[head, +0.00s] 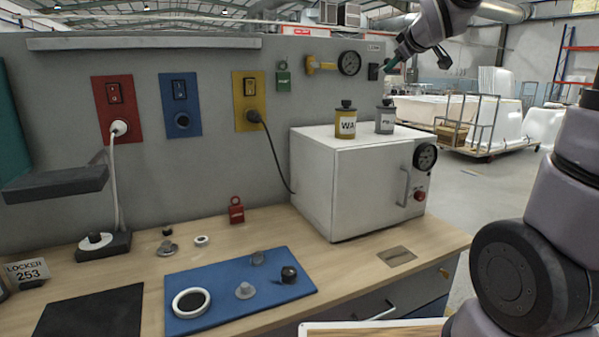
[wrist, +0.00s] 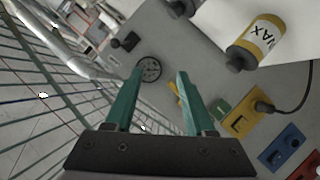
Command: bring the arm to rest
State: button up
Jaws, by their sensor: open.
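My gripper (head: 390,66) is at the top of the head view, raised above the right end of the bench, higher than the white cabinet. In the wrist view its two green fingers (wrist: 155,100) stand apart with nothing between them. The gripper is open and empty. My arm enters from the right side and the top of the head view.
A white cabinet (head: 345,185) stands on the wooden bench (head: 440,240), with a yellow WAX canister (head: 346,122) and a grey canister (head: 385,119) on top. A gauge (head: 349,63) is on the wall panel near my gripper. A blue mat (head: 215,270) holds small parts.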

jog(key=s+f+m+g, duration=0.2)
jog(key=s+f+m, duration=0.1)
jog(key=s, duration=0.7)
jog(key=s+a+f+m+g, duration=0.1)
jog(key=s+m, duration=0.4)
jog(key=s, duration=0.5)
jog(key=s+a+f+m+g+y, duration=0.1)
jog(key=s+f+m+g, duration=0.3)
jog(key=s, duration=0.6)
notch_tip(320, 180, down, 2)
jog(key=shift+s+f+m, duration=0.1)
jog(key=shift+s+m, duration=0.05)
jog(key=shift+m, duration=0.25)
jog(key=shift+s, duration=0.1)
